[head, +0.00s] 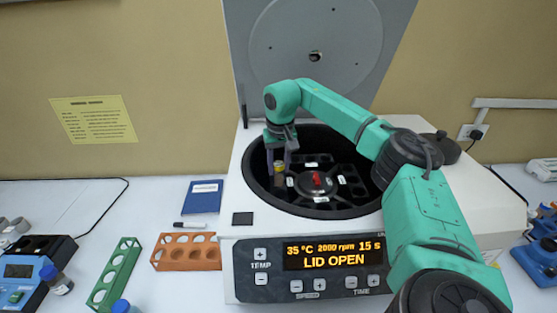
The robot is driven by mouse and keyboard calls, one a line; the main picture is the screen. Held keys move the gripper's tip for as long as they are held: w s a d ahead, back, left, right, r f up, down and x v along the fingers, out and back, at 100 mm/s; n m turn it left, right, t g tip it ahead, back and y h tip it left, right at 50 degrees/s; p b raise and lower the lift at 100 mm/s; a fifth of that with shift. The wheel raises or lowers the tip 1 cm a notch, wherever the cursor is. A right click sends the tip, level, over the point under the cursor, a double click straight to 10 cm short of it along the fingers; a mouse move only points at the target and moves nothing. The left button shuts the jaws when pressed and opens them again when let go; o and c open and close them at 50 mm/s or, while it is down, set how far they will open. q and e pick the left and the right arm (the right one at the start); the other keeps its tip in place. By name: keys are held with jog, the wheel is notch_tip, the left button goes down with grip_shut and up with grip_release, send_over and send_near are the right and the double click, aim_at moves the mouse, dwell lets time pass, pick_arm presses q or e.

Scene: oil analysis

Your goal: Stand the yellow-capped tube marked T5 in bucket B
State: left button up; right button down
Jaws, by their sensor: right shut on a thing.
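My right gripper (279,164) reaches down into the open centrifuge (234,190), at the left side of its bowl. It is shut on the yellow-capped tube (279,168). The yellow cap shows between the fingers, with a darker body below it. The marking on the tube is too small to read. The tube's lower end is hidden, so I cannot tell whether it is inside a bucket. The rotor (316,182) has a red centre knob and several buckets with small white labels. I cannot read which label is B. My left gripper is out of view.
The raised lid (315,40) stands behind the bowl. The lit display (333,254) reads LID OPEN. On the table at left are an orange rack (186,252), a green rack (114,272), a blue notebook (203,196) and a blue device (25,280). Blue items (540,255) stand at right.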

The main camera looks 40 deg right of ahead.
jog(key=shift+w+f, duration=0.1)
jog(key=shift+w, duration=0.1)
jog(key=shift+c, duration=1.9)
grip_release()
jog(key=shift+s, duration=0.1)
jog(key=shift+r, duration=0.25)
jog(key=r, duration=0.1)
jog(key=r+b, duration=0.1)
jog(key=r, duration=0.1)
jog(key=r+b, duration=0.1)
jog(key=r, duration=0.1)
jog(key=shift+s+a, duration=0.2)
jog(key=shift+s, duration=0.05)
notch_tip(320, 180, up, 9)
jog(key=s, duration=0.1)
jog(key=shift+a, duration=0.2)
